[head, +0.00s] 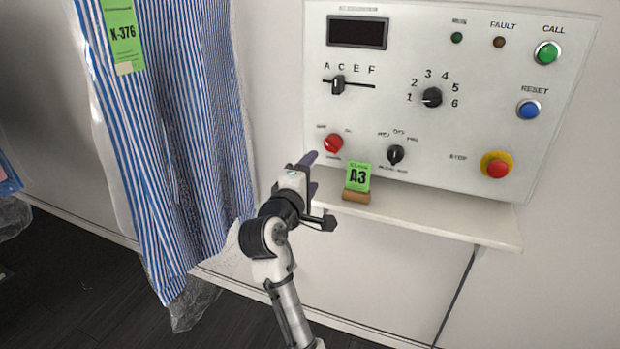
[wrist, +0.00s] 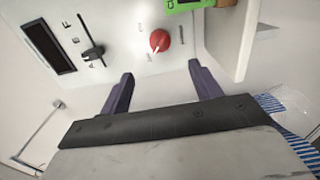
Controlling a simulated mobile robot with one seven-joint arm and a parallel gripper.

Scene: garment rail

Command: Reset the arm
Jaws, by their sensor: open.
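My gripper (head: 311,174) is in front of the white control panel (head: 465,100), at its lower left near the red knob (head: 333,143). In the wrist view my gripper (wrist: 157,88) shows two dark purple fingers spread apart with nothing between them. The red knob (wrist: 160,41) lies beyond the fingers, apart from them. My arm reaches up from the bottom of the head view, beside the hanging garment.
A blue-striped garment (head: 180,120) in clear plastic, tagged K-376 (head: 122,32), hangs close to my arm's left. Room right of my arm below the shelf is free.

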